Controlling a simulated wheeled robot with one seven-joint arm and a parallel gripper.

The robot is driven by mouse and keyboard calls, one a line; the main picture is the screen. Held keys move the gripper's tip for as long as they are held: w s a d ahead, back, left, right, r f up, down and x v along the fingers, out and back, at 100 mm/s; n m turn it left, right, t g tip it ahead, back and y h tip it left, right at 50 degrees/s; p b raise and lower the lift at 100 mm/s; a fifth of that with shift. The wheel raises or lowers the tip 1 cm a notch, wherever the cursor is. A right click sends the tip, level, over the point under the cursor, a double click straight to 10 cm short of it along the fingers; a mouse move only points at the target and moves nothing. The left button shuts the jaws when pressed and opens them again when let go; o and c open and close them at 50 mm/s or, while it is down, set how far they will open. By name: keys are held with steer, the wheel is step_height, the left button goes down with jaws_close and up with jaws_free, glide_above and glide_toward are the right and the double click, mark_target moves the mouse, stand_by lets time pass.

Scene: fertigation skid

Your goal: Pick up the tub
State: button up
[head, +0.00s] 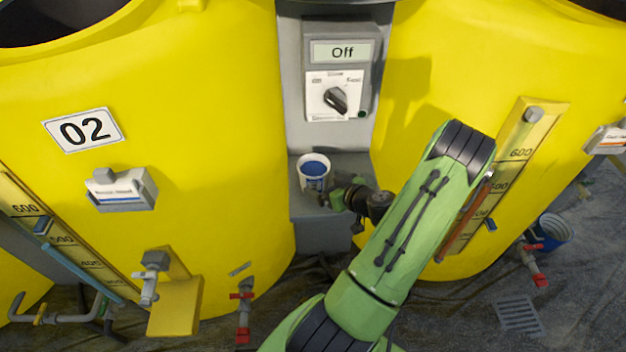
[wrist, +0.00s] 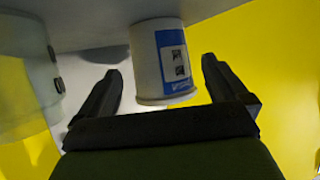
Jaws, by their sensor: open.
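In the wrist view my gripper (wrist: 160,80) is open, one dark finger on each side, and I cannot tell whether either touches the tub.
A grey control box (head: 338,75) reading "Off" with a rotary switch is above the ledge. Yellow tanks (head: 220,100) flank it closely on both sides. Pipes with red valves (head: 243,297) stand low in front. A blue bucket (head: 555,231) sits on the floor at right.

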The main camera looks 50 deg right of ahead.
steer(key=x, duration=0.4)
steer(key=shift+w+d+f+b, duration=0.1)
steer(key=shift+w+f+b, duration=0.2)
steer(key=shift+b, duration=0.05)
steer(key=c, duration=1)
steer(key=shift+r, duration=0.15)
steer(key=shift+c, duration=0.6)
